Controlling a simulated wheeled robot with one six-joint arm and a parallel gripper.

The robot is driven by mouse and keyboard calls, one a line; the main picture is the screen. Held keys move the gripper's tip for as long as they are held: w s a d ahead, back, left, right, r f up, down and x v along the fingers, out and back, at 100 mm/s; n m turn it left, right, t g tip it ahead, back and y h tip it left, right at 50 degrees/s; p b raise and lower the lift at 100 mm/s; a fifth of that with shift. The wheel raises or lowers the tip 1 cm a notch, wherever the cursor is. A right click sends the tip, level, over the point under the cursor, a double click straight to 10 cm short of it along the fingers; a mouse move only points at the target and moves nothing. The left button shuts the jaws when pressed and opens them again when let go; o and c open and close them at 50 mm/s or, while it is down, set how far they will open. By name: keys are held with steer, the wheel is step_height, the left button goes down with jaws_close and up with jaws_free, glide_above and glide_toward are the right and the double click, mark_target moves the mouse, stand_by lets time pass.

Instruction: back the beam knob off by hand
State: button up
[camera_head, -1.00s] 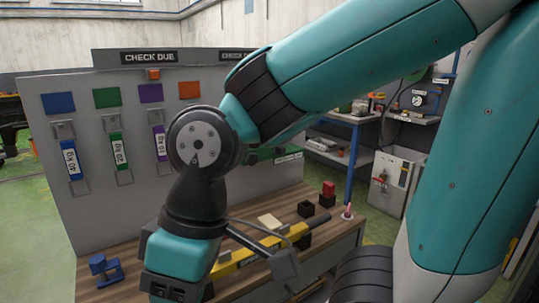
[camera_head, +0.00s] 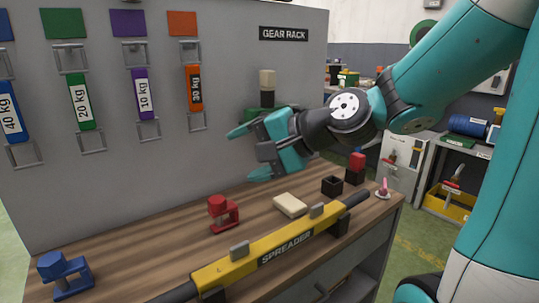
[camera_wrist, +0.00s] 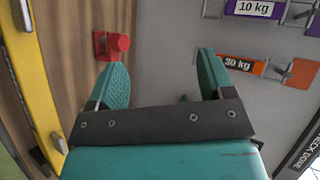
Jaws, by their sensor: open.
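A yellow beam marked SPREADER (camera_head: 222,269) lies along the wooden bench, with dark ends and two grey blocks on top; its edge shows at the left of the wrist view (camera_wrist: 38,80). A similar blue piece (camera_head: 64,274) stands at the bench's left. I cannot tell which part is the beam knob. My gripper (camera_head: 246,153) is open and empty above the bench, in front of the grey panel, apart from these pieces.
Weight tags, including an orange 30 kg tag (camera_head: 194,88), hang on the grey panel (camera_head: 180,170). A cream block (camera_head: 290,205), an open black box (camera_head: 332,186) and a red-topped black block (camera_head: 356,168) sit on the bench.

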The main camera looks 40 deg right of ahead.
steer(key=w+d+f+m+t+h+b, duration=0.2)
steer(key=d+m+t+h+b, duration=0.5)
steer(key=d+m, duration=0.85)
steer(key=shift+n+t, duration=0.3)
steer(key=shift+n, duration=0.55)
steer(key=w+p, duration=0.3)
steer(key=w, duration=0.2)
steer(key=w+d+p, duration=0.1)
steer(key=w+p, duration=0.3)
steer(key=w, duration=0.2)
steer(key=w+p, duration=0.4)
steer(key=w, duration=0.2)
steer(key=shift+d+r, duration=0.15)
steer(key=shift+r, duration=0.05)
steer(key=c, duration=0.8)
steer(key=shift+f+n, duration=0.1)
steer(key=shift+n, duration=0.2)
